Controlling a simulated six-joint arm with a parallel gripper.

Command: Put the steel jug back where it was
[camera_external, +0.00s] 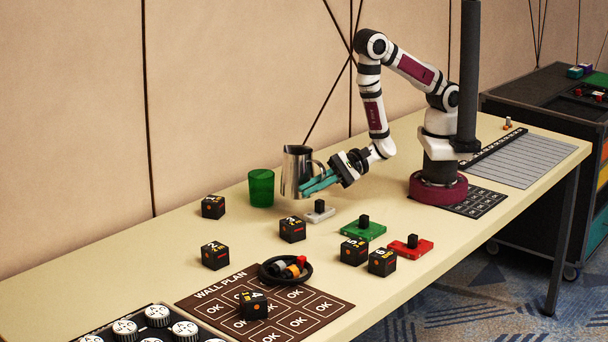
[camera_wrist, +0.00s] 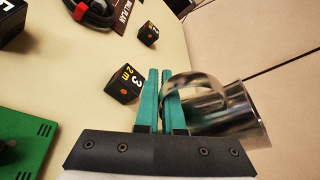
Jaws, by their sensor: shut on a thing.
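The steel jug (camera_external: 297,170) is a shiny metal pitcher beside the green cup (camera_external: 261,188) on the table (camera_external: 130,245). My gripper (camera_external: 307,187) comes in from the right with teal fingers at the jug's handle side. In the wrist view, the jug (camera_wrist: 232,112) lies across the right of the picture, and my gripper (camera_wrist: 160,82) is shut on its curved handle. The jug looks upright in the external view. I cannot tell for sure whether its base touches the table.
A grey block with a black knob (camera_external: 319,211) sits just below the gripper. Black number cubes (camera_external: 292,229), a green block (camera_external: 363,230) and a red block (camera_external: 411,247) stand nearby. A cable coil (camera_external: 286,270) lies on the wall plan board (camera_external: 330,306). Open table lies left of the cup.

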